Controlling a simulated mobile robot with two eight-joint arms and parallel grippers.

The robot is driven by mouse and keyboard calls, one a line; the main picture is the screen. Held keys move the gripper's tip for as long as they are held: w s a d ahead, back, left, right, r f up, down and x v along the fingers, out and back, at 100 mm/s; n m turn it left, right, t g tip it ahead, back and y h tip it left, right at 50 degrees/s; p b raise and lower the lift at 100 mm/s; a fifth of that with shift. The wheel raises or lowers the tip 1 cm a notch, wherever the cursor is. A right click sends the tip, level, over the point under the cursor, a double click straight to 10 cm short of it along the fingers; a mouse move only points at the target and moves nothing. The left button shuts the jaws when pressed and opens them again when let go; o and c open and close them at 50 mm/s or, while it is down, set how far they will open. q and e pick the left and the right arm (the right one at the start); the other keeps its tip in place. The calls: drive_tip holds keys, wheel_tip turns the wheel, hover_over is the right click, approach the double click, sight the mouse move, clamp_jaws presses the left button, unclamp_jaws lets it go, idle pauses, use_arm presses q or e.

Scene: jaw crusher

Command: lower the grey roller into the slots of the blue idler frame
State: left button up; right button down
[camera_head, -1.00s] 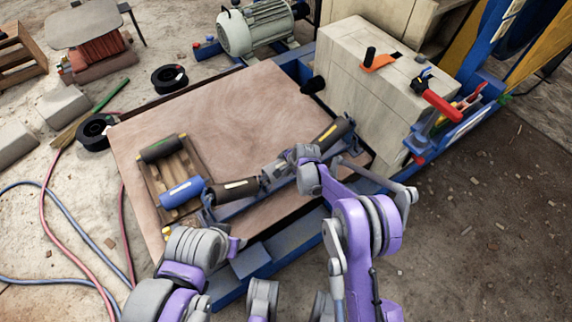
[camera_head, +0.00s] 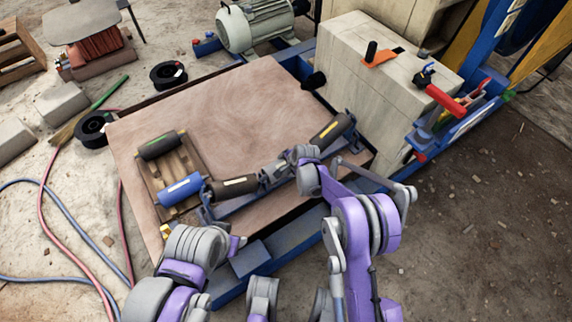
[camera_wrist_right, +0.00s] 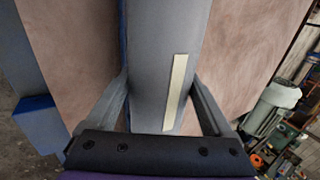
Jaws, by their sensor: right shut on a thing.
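My right gripper (camera_head: 272,174) is over the blue idler frame (camera_head: 232,208) near the front edge of the brown board. In the wrist view the right gripper (camera_wrist_right: 158,92) has one finger on each side of the grey roller (camera_wrist_right: 152,55), which carries a cream label strip. The gripper is shut on it. In the head view my wrist hides most of this roller, and its ends and the slots cannot be made out. My left arm's fingers do not show.
A wooden pallet (camera_head: 185,152) on the board holds a dark green roller (camera_head: 162,146) and a blue roller (camera_head: 180,190). A pale block-like housing (camera_head: 376,85) stands close behind on the right. The middle and back of the board (camera_head: 235,110) are clear.

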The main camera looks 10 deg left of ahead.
drive_tip(key=shift+f+b, duration=0.35)
drive_tip(key=shift+f, duration=0.15)
unclamp_jaws()
drive_tip(key=p+v, duration=0.2)
drive_tip(key=v, duration=0.9)
drive_tip(key=shift+p, duration=0.4)
drive_tip(key=shift+w+a, duration=0.1)
